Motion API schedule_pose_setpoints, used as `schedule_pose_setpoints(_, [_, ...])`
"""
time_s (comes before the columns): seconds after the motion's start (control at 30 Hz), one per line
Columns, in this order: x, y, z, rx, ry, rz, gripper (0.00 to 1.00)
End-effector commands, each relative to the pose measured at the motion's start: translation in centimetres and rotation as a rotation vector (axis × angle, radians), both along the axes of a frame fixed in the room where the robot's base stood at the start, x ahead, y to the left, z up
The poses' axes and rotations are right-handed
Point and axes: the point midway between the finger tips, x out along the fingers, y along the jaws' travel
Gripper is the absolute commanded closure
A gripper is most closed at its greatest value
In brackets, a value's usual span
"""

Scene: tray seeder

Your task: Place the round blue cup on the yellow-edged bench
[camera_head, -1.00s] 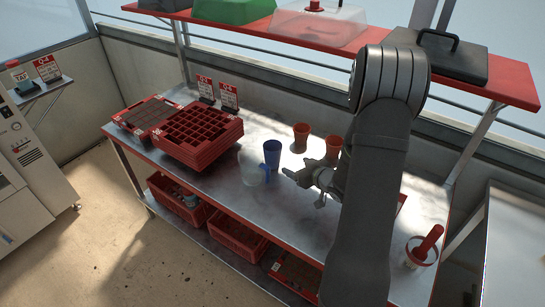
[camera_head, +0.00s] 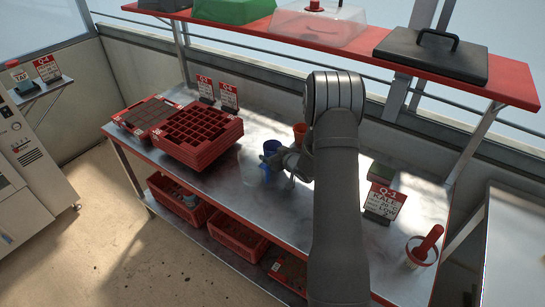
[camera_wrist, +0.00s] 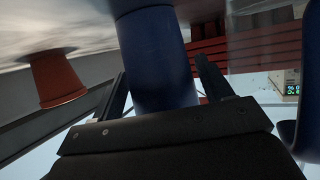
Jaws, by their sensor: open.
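The round blue cup (camera_head: 271,146) stands on the steel, red-edged bench (camera_head: 230,190), its lower part partly hidden by my gripper (camera_head: 277,162). In the wrist view the blue cup (camera_wrist: 155,45) is between my two dark fingers, which are open on either side of it. Contact with the cup cannot be told. Another bench (camera_head: 515,245) is at the right edge of the head view; no yellow edge shows clearly on it.
A clear vessel (camera_head: 248,172) is just left of the cup. An orange cup (camera_head: 300,131) is behind my arm and shows in the wrist view (camera_wrist: 55,80). Red seed trays (camera_head: 200,135) are at left, a sign (camera_head: 384,202) and a red-handled pot (camera_head: 422,250) at right. A red shelf (camera_head: 510,80) hangs above.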

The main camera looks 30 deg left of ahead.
Motion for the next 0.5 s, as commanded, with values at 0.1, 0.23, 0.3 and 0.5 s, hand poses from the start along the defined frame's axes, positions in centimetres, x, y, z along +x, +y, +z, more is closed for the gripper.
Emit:
schedule_pose_setpoints(0.1, [0.32, 0.83, -0.41, 0.000, 0.000, 0.000, 0.28])
schedule_pose_setpoints(0.23, [0.39, 0.92, -0.46, -0.001, 0.000, -0.001, 0.28])
schedule_pose_setpoints(0.3, [0.39, 0.90, -0.45, -0.001, 0.000, -0.001, 0.28])
schedule_pose_setpoints(0.5, [0.38, 0.90, -0.45, -0.001, 0.000, -0.001, 0.59])
